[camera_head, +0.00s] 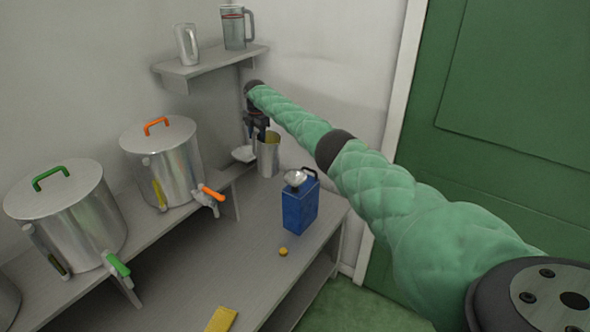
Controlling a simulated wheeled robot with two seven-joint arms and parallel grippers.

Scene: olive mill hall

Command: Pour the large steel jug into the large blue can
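A steel jug (268,158) with yellowish contents showing at its mouth is upright at the far end of the bench. My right gripper (257,132) is at its upper left side; the fingers are small and dark, and I cannot tell whether they grip it. A blue can (299,208) stands nearer on the bench, with a steel funnel (295,178) on its top. A small yellow cap (283,252) lies in front of the can. My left gripper is not in view.
Two steel drums with taps, one with a green handle (70,215) and one with an orange handle (165,165), stand on a raised ledge at left. A yellow cloth (221,319) lies on the near bench.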

